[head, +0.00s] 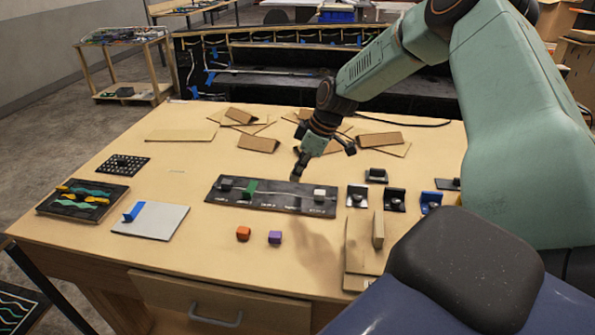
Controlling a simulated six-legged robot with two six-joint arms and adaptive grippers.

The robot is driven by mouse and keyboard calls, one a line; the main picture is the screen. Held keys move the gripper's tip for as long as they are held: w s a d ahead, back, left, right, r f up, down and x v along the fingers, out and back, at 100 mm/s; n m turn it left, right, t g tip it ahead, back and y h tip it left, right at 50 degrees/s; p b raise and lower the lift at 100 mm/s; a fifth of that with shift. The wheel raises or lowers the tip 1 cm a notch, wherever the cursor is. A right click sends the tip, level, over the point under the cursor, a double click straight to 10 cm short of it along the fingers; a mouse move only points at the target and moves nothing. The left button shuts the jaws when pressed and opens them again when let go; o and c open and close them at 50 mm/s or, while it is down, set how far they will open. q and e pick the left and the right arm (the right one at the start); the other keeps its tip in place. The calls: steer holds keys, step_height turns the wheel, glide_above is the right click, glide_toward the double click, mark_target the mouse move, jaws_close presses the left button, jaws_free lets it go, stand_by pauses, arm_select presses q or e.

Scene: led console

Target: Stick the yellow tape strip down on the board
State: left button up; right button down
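My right gripper (322,160) hangs over the back edge of a long black labelled board (283,197) at the middle of the table. Its dark fingers look spread apart, with nothing seen between them. A green piece (250,189), a dark block and a white block sit on that board. At the left, a dark panel (62,209) carries teal wavy strips and small yellow-orange pieces (66,189). I cannot tell whether one of these is the yellow tape strip. A white board (166,225) with a blue piece (133,212) lies beside the panel. My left gripper is not in view.
An orange cube (243,233) and a purple cube (275,237) lie in front of the black board. Small black and blue brackets (394,200) stand at its right. Brown flat pieces (259,144) lie behind. Wooden pieces (378,229) are at the front right. The front left table is clear.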

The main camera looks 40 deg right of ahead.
steer(key=shift+w+d+f+b, duration=0.1)
steer(key=shift+w+f+b, duration=0.1)
steer(key=shift+f, duration=0.2)
steer(key=shift+w+d+f+b, duration=0.1)
steer(key=shift+f+b, duration=0.1)
steer(key=shift+f, duration=0.15)
steer(key=f+b, duration=0.4)
steer(key=shift+s+a+f, duration=0.1)
steer(key=shift+a+f, duration=0.15)
steer(key=shift+f, duration=0.1)
steer(key=shift+d+f+b, duration=0.15)
steer(key=shift+f+b, duration=0.3)
steer(key=shift+a+r, duration=0.3)
steer(key=shift+r, duration=0.05)
steer(key=shift+d+f, duration=0.1)
steer(key=shift+d, duration=0.1)
steer(key=shift+w+d+f, duration=0.15)
steer(key=shift+w, duration=0.05)
steer(key=shift+s, duration=0.15)
